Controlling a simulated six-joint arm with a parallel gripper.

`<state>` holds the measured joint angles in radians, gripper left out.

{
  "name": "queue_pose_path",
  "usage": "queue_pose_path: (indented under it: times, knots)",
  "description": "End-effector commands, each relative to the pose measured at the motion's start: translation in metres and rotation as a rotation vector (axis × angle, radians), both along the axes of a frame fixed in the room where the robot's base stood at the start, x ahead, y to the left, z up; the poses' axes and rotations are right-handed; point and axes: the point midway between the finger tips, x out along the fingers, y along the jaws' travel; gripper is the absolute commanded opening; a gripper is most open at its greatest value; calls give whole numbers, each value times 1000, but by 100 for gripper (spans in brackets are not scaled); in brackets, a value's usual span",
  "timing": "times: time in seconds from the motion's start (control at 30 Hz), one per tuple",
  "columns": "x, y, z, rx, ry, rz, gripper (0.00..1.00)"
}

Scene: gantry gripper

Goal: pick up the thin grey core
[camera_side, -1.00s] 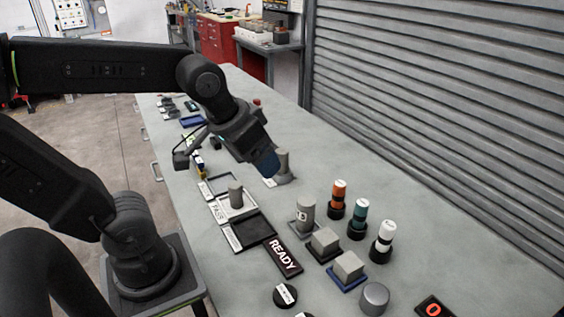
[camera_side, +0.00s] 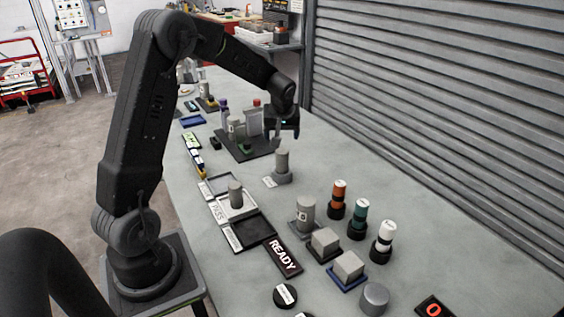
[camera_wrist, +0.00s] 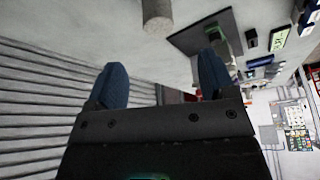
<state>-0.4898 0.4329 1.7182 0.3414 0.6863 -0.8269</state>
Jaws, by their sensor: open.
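Several grey cylinders stand on the bench in the side view; I cannot tell for sure which is the thin grey core. One slim grey cylinder (camera_side: 282,162) stands upright on a small grey base with a white label beside it. My gripper (camera_side: 277,140) is just behind the first, above the bench, empty. In the wrist view my gripper's blue fingers (camera_wrist: 163,80) are apart with nothing between them. A grey cylinder (camera_wrist: 157,16) shows beyond them at the top edge, partly cut off.
A thicker grey cylinder (camera_side: 305,212) and two grey blocks (camera_side: 325,240) stand nearer the camera. A dark plate (camera_side: 240,150) with several upright parts lies behind-left of my gripper. The ribbed shutter (camera_side: 450,110) borders the right.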

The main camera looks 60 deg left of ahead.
Motion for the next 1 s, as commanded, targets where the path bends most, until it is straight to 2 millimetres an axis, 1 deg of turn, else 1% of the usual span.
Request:
queue_pose_path:
  times: [0.03,0.1,0.3,0.57,0.83,1.0]
  knots:
    - [1,3,-10,-2,5,0,77]
    - [4,8,-24,-2,5,-1,77]
    - [10,19,-55,-2,3,-1,77]
    - [15,26,-71,0,1,-3,77]
    - [26,42,-104,-2,3,-2,77]
    - [28,45,-111,-1,1,-3,77]
